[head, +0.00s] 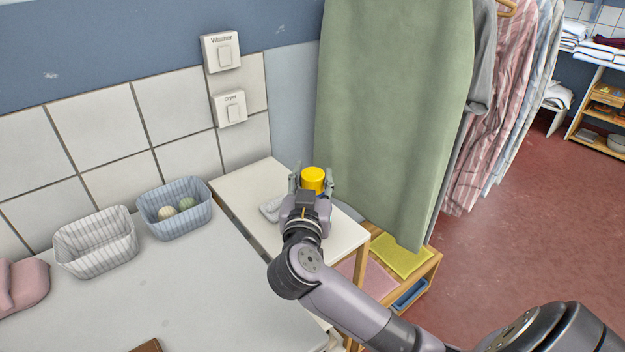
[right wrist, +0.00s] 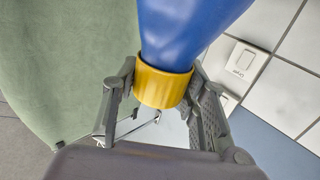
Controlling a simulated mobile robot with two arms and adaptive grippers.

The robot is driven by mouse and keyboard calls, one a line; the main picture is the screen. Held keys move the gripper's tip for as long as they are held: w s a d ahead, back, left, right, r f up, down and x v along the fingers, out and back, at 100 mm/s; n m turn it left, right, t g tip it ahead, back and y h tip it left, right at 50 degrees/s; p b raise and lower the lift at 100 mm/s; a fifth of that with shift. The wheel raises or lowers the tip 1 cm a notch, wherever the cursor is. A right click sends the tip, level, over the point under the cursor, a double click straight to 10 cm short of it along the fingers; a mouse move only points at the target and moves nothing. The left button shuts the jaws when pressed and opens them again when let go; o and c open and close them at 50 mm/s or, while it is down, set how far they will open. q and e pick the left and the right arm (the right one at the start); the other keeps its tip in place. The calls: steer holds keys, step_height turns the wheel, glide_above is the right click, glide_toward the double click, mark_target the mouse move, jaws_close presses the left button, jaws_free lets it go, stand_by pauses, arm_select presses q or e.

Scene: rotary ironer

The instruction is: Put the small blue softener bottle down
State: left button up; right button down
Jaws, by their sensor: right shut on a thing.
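The small blue softener bottle has a yellow cap. In the right wrist view, the blue body (right wrist: 185,30) and the yellow cap (right wrist: 162,90) both show. My right gripper (head: 312,187) is shut on the bottle around its cap, with a finger on each side in the right wrist view (right wrist: 160,105). It is over the small white side table (head: 240,186). I cannot tell whether the bottle touches the tabletop. My left gripper is not in view.
A grey object (head: 270,210) lies on the side table, left of my gripper. A green board cover (head: 395,110) hangs close on the right. A white basket (head: 95,243) and a blue basket with balls (head: 175,213) stand on the left worktop (head: 200,290). The side table's back-left part is bare.

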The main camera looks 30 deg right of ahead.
steer(key=shift+r, duration=0.1)
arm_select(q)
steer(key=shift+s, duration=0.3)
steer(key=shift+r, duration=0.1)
arm_select(e)
steer(key=c, duration=1)
jaws_free()
steer(key=shift+f, duration=0.2)
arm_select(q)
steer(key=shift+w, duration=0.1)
arm_select(e)
steer(key=shift+s+a+r, duration=0.1)
steer(key=shift+s+a, duration=0.1)
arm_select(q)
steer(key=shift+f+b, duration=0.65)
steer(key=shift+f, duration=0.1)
arm_select(e)
steer(key=v, duration=1.1)
steer(key=shift+s+a, duration=0.2)
